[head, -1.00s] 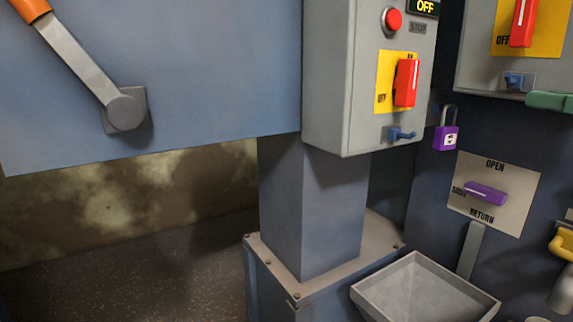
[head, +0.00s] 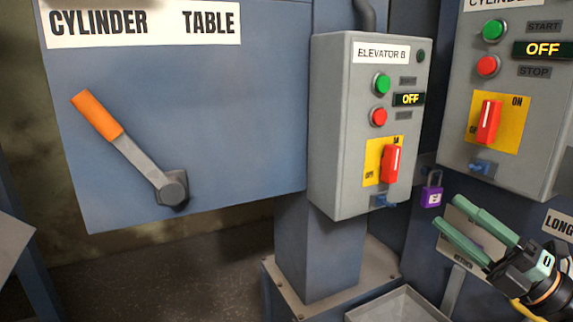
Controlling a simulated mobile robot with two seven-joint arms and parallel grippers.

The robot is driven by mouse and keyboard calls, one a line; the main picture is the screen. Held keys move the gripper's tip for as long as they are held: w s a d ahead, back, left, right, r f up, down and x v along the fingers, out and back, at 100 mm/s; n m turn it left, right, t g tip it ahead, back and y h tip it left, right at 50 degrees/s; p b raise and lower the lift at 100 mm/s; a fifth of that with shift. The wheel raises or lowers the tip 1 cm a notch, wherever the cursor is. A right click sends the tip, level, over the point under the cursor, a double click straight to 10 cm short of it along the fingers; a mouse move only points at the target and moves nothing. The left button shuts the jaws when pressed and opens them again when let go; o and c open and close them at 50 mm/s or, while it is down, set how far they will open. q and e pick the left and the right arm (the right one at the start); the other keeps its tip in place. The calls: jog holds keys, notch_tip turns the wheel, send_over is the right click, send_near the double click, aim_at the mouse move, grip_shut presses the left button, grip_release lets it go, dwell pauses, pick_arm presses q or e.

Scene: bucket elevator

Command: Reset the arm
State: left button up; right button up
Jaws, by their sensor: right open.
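My right gripper (head: 461,228) is at the lower right of the head view, with green fingers pointing up and left. Its fingers are apart and nothing shows between them. It is in front of the pale OPEN/RETURN plate, which it partly hides, and just below and right of the purple padlock (head: 431,196). My left gripper is not in view. The Elevator B box (head: 331,130) stands in the middle, its display (head: 409,99) reading OFF and its red switch (head: 390,164) upright on a yellow plate.
A blue panel (head: 230,110) labelled CYLINDER TABLE carries an orange-handled lever (head: 97,115) tilted up to the left. A second control box (head: 545,110), also reading OFF, is at the right. A grey tray (head: 398,306) is at the bottom. Floor (head: 150,275) shows clear at lower left.

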notch_tip(320, 180, down, 15)
jog(key=m+t+h+p, duration=0.1)
jog(key=m+h+p, duration=1)
jog(key=m, duration=0.9)
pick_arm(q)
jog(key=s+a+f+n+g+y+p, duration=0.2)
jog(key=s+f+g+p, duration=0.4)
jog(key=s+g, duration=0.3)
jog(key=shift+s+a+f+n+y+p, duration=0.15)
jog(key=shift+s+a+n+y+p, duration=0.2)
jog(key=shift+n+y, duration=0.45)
pick_arm(e)
jog(key=s+a+f+m+g, duration=0.3)
jog(key=s+a+f, duration=0.3)
jog(key=s, duration=0.3)
jog(key=s+a+f+m+g+h, duration=0.1)
jog(key=s+a+f+m+g, duration=0.2)
jog(key=s+a+f+g, duration=0.3)
jog(key=s+f, duration=0.3)
jog(key=shift+s+f+m+h, duration=0.15)
jog(key=shift+f+m+h, duration=0.15)
jog(key=shift+m, duration=0.1)
